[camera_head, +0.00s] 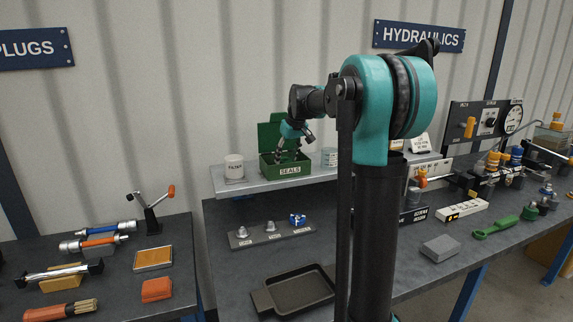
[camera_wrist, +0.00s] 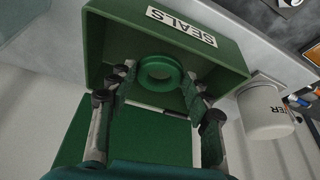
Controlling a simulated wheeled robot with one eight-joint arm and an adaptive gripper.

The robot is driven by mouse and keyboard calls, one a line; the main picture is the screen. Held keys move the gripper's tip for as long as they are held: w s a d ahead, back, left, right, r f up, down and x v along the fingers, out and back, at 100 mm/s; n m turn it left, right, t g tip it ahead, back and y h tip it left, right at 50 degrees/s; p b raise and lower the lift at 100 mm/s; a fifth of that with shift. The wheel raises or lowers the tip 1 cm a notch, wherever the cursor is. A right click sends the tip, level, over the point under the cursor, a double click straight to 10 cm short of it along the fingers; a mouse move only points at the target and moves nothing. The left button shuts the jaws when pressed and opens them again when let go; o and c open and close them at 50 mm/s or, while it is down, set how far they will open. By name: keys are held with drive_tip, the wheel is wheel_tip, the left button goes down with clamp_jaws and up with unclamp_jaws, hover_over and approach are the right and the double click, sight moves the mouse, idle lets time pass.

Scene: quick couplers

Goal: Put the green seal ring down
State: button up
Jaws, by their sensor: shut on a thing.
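The green seal ring (camera_wrist: 160,84) shows in the wrist view between the two fingers of my gripper (camera_wrist: 157,79), which is shut on it. Ring and fingertips are within the outline of the green SEALS box (camera_wrist: 105,45). I cannot tell whether the ring touches the box floor. In the head view the SEALS box (camera_head: 288,171) stands open on the raised grey shelf, lid up at the back. My gripper (camera_head: 288,152) reaches down into it from above. The ring is hidden there.
A white FILTER tin (camera_head: 234,168) stands left of the box and also shows in the wrist view (camera_wrist: 265,108). Below the shelf (camera_head: 255,187) are a fitting rack (camera_head: 270,236) and a black tray (camera_head: 262,301).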

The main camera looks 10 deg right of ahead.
drive_tip(key=shift+f, duration=1.45)
drive_tip(key=o, duration=1.3)
drive_tip(key=shift+f, duration=0.1)
drive_tip(key=v, duration=1.2)
